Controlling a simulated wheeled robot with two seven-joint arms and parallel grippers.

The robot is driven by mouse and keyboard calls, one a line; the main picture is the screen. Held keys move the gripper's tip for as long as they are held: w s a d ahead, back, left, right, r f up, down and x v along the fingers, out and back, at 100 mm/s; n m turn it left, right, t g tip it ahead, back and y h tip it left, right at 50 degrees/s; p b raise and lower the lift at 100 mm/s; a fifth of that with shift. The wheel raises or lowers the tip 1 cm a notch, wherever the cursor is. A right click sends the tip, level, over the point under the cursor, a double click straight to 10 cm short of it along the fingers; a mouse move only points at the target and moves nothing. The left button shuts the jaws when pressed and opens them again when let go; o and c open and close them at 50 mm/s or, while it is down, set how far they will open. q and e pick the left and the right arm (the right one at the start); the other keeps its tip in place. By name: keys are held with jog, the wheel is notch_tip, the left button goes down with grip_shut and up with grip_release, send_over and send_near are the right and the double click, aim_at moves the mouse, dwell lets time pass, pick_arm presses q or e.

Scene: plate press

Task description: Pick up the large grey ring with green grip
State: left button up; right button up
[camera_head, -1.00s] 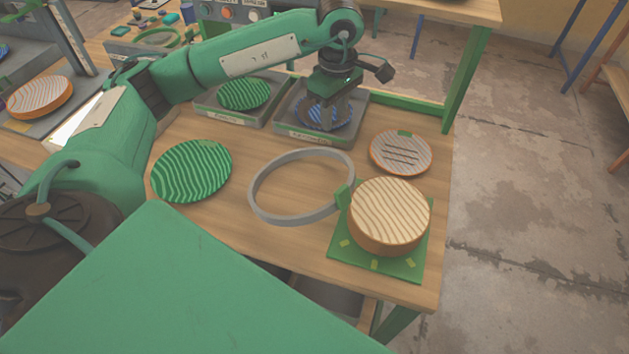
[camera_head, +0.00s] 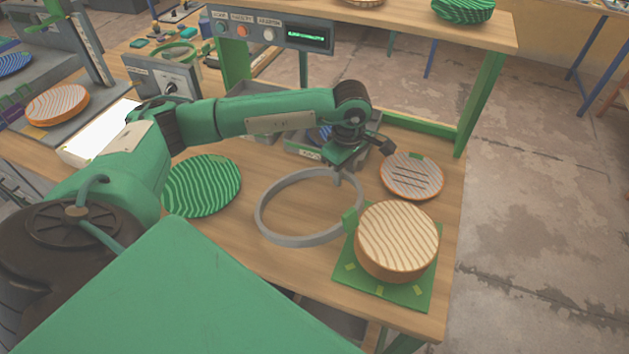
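The large grey ring (camera_head: 300,242) lies on the wooden table, with its green grip (camera_head: 349,220) at its right side, close against the wooden-grained round block. My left gripper (camera_head: 338,178) points down at the far right part of the ring's rim. Its fingers are small and partly hidden by the wrist, so I cannot tell whether they are open or touch the rim. My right gripper is not in view.
A pale striped round block (camera_head: 397,238) sits on a green mat (camera_head: 382,291) to the right. An orange-edged plate (camera_head: 412,177) lies behind it. A green striped plate (camera_head: 202,186) lies left of the ring. Trays stand behind, partly hidden by my arm.

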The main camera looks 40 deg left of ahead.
pick_arm(q)
notch_tip(320, 180, down, 3)
jog(key=shift+f+p, duration=0.2)
jog(key=shift+p, duration=0.1)
jog(key=shift+c, duration=0.2)
grip_shut()
jog(key=shift+w+r, duration=0.1)
jog(key=shift+r, duration=0.05)
